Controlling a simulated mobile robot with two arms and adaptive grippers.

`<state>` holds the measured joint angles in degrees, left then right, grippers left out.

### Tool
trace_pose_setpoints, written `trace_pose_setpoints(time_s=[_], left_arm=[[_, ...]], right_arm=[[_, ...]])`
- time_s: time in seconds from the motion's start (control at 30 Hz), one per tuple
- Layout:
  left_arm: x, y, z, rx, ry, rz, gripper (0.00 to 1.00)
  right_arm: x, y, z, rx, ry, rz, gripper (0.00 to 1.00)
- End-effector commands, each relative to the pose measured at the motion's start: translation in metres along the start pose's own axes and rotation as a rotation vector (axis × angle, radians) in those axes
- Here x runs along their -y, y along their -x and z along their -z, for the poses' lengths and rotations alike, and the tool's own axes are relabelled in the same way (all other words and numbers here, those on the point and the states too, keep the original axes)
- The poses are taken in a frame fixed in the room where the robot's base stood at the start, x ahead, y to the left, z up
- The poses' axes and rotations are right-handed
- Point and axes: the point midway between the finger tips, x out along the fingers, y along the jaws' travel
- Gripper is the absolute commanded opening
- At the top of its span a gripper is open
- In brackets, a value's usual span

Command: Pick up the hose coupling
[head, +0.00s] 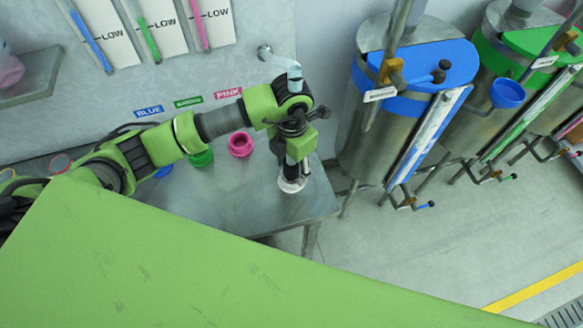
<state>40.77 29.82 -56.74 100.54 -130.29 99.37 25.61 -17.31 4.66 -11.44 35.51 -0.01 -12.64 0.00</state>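My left gripper (294,170) points down at the right end of the metal table (240,204). A white round piece (291,185) shows right under its fingertips, near the table's edge; the gripper hides part of it. I cannot tell whether the fingers touch or hold it. A pink ring-shaped coupling (240,144) and a green one (201,158) stand on the table to the left, below their coloured labels. A blue one (163,171) is mostly hidden behind my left arm. I cannot tell for sure which piece is the hose coupling. My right gripper is out of view.
A tap (284,62) sticks out of the wall above my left wrist. To the right stand steel drums with a blue lid (425,65) and a green lid (535,42). A blue funnel (507,94) sits beside them. Open floor lies right of the table.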

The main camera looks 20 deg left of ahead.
Motion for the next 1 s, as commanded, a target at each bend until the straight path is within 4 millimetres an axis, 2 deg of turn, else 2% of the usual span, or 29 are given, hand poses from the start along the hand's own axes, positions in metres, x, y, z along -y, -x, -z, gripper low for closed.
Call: trace_pose_setpoints(time_s=[0.03, 0.17, 0.2, 0.47, 0.67, 0.83, 1.0], left_arm=[[0.000, 0.000, 0.000, 0.000, 0.000, 0.000, 0.38], [0.000, 0.000, 0.000, 0.000, 0.000, 0.000, 0.04], [0.000, 0.000, 0.000, 0.000, 0.000, 0.000, 0.02], [0.000, 0.002, -0.001, 0.002, 0.000, 0.000, 0.02], [-0.001, 0.009, -0.002, 0.006, -0.001, -0.001, 0.00], [-0.001, 0.029, -0.002, 0.009, -0.001, -0.003, 0.00], [0.028, 0.062, 0.002, 0.010, -0.007, 0.000, 0.00]], right_arm=[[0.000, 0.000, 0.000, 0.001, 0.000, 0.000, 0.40], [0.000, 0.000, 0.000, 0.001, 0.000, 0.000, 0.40], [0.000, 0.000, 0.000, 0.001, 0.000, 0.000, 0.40], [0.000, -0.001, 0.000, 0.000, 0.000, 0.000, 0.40], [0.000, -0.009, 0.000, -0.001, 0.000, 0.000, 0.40], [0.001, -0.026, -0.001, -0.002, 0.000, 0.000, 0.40], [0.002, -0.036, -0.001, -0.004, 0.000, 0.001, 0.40]])
